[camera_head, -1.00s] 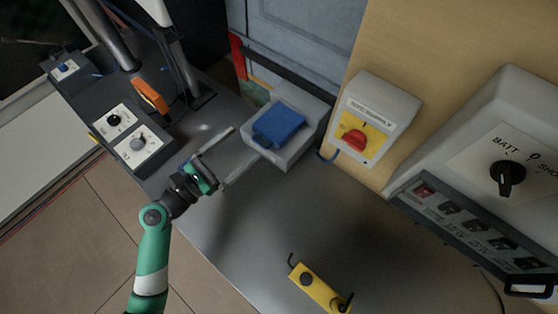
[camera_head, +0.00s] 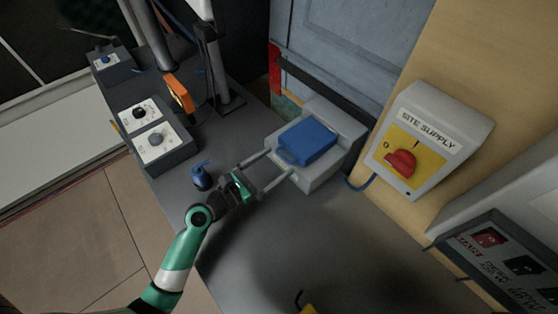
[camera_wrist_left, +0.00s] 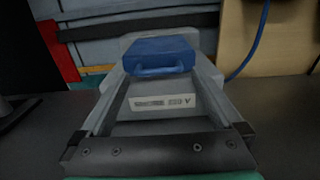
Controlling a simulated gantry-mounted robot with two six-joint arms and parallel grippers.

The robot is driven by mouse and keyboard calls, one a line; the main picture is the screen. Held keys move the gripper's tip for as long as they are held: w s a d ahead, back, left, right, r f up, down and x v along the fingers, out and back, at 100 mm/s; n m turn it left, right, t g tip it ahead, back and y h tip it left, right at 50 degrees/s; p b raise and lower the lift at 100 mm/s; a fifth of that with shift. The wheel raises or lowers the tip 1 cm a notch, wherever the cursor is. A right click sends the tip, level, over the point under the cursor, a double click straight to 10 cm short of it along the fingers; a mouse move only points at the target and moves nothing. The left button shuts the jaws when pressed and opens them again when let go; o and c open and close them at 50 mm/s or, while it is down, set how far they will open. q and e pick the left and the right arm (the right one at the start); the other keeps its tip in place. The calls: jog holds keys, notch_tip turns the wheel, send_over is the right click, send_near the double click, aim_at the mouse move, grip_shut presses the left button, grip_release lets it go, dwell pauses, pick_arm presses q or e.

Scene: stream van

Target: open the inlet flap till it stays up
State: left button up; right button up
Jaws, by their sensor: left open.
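The inlet flap is a blue cover (camera_head: 308,139) on a light grey inlet box (camera_head: 345,150), standing on the grey counter. It lies closed over the box, with a blue lip along its near edge. In the left wrist view the flap (camera_wrist_left: 158,52) is straight ahead, its lip facing me, above a label ending in "V". My left gripper (camera_head: 281,165) is open and empty. Its two long fingers point at the box's near face, just short of the lip or beside it; I cannot tell whether they touch. My right gripper is not in view.
A site supply switch (camera_head: 400,163) with a red knob is on the wall to the right. A blue cable (camera_head: 359,184) runs from the box. Control boxes with knobs (camera_head: 156,139) and a small blue valve (camera_head: 202,175) stand left.

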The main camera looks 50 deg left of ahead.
pick_arm(q)
jog(key=shift+w, duration=1.05)
grip_shut()
